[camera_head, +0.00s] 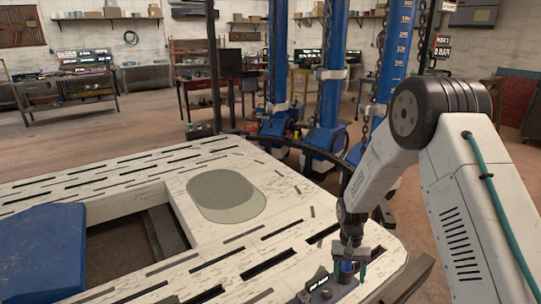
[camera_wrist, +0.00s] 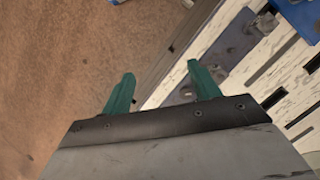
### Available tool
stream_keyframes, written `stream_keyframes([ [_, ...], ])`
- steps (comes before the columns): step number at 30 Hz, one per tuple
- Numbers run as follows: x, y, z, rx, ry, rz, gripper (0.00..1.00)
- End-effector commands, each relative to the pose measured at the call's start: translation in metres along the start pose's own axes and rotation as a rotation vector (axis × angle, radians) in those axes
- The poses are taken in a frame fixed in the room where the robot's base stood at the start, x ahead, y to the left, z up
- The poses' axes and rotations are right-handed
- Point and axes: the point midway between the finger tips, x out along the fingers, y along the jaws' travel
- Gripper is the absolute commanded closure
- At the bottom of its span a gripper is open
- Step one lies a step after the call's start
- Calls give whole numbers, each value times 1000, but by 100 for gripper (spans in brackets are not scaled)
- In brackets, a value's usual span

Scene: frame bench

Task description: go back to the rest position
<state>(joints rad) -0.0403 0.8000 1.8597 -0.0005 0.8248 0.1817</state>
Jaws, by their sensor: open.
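My gripper (camera_head: 350,272) hangs at the near right corner of the white slotted frame bench (camera_head: 215,262) in the head view. In the wrist view my gripper (camera_wrist: 161,72) has its two teal fingers spread wide apart. Nothing is held between them; the bench's dark edge and brown floor show behind. A dark blue-grey fixture (camera_head: 318,291) stands on the bench close to the left of my gripper, partly cut off by the frame. The wrist view shows blue-grey metal (camera_wrist: 240,42) to the right of the fingers. I cannot tell whether the gripper touches the fixture.
A blue block (camera_head: 42,250) lies at the bench's left. A grey-green oval plate (camera_head: 226,194) lies flat on the bench top beside a dark opening (camera_head: 135,245). Blue posts with chains (camera_head: 333,75) stand behind the bench. Open floor (camera_head: 90,135) lies beyond it.

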Motion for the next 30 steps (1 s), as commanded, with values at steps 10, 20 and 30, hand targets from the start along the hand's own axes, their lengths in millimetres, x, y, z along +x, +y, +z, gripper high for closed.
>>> stream_keyframes([
  [10, -132, 29, 133, -82, 8, -4, 39],
  [20, -197, 55, 261, -133, 76, -12, 39],
  [30, -216, 75, 370, -149, 232, -26, 39],
])
